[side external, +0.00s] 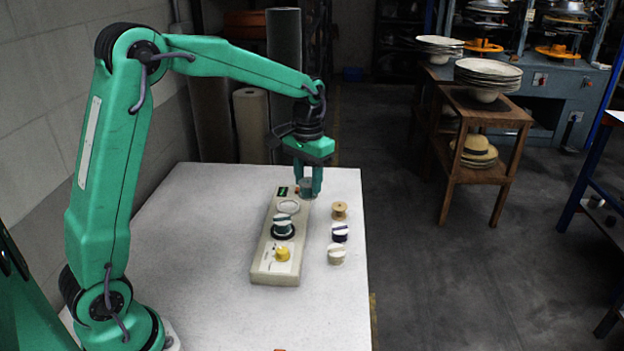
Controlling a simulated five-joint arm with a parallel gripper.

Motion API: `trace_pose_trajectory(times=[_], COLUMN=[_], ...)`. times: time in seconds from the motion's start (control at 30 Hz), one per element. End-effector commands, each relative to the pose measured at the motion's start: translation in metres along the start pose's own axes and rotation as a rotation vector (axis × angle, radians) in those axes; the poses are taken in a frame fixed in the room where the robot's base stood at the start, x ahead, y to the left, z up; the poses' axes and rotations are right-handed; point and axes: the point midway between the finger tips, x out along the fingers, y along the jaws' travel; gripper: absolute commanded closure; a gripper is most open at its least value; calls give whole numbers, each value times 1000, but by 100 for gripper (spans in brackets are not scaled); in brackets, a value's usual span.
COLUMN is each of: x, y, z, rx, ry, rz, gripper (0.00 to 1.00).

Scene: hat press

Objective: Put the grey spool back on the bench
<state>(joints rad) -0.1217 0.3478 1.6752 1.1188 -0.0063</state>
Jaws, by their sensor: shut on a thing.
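My gripper (308,184) is shut on the grey spool (307,190), at the far end of the pale device. The fingers cover part of the spool, and I cannot tell whether it touches anything below. The bench (200,230) is a white speckled table top. The beige device (262,262) lies on it, with an empty-looking pale round seat (288,207) near its far end. A teal and white spool (283,227) sits on a dark round seat in the device's middle.
To the device's right stand a tan spool (339,210), a navy and white spool (340,233) and a cream spool (336,254). A yellow knob (282,254) rises from the device's near end.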

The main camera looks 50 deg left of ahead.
Motion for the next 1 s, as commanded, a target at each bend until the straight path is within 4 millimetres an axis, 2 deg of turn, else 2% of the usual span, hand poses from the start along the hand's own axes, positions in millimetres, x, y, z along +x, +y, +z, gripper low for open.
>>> trace_pose_trajectory(times=[0.5, 1.0], x=[-17, -18], y=[46, 49], z=[56, 61], rx=[119, 128], ry=[0, 0], rz=[0, 0], gripper=[87, 87])
